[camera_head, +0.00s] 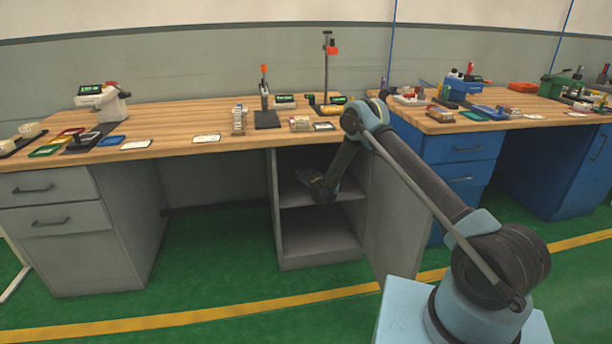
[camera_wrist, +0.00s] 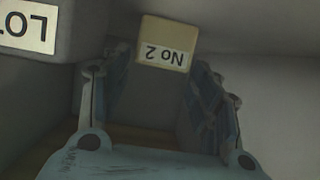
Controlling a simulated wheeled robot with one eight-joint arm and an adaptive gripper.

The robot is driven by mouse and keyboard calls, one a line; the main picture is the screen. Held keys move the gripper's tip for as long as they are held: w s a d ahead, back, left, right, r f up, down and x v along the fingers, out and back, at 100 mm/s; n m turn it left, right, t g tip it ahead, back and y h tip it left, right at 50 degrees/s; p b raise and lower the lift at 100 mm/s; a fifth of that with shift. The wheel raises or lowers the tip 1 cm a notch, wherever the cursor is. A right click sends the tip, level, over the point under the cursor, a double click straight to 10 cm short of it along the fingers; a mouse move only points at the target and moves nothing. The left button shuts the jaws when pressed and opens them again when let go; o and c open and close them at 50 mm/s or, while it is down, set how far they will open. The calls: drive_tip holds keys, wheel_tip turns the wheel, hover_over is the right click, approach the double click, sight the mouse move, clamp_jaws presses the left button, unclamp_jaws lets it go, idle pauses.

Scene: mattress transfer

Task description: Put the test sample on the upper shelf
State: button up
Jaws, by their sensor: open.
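My gripper (camera_head: 318,190) is inside the open grey cabinet, over its upper shelf (camera_head: 294,198). In the wrist view my gripper (camera_wrist: 158,70) is open, its two blue fingers spread apart. A small pale-yellow block labelled "No 2" (camera_wrist: 168,44), its text upside down, sits at the far end of the gap between the fingertips. It may be the test sample; I cannot tell whether the fingers touch it. A grey object with a white "LOT" label (camera_wrist: 30,26), only partly in view, is at the upper left.
The cabinet's lower compartment (camera_head: 315,238) looks empty. Its door (camera_head: 396,215) stands open on the right, close to my arm. The wooden worktop (camera_head: 185,125) above holds instruments and small parts. A blue workbench (camera_head: 455,150) stands at the right.

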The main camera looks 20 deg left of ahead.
drive_tip(key=v, duration=0.7)
drive_tip(key=shift+s+d+r, duration=0.1)
drive_tip(key=shift+s+d, duration=0.05)
drive_tip(key=shift+s, duration=0.05)
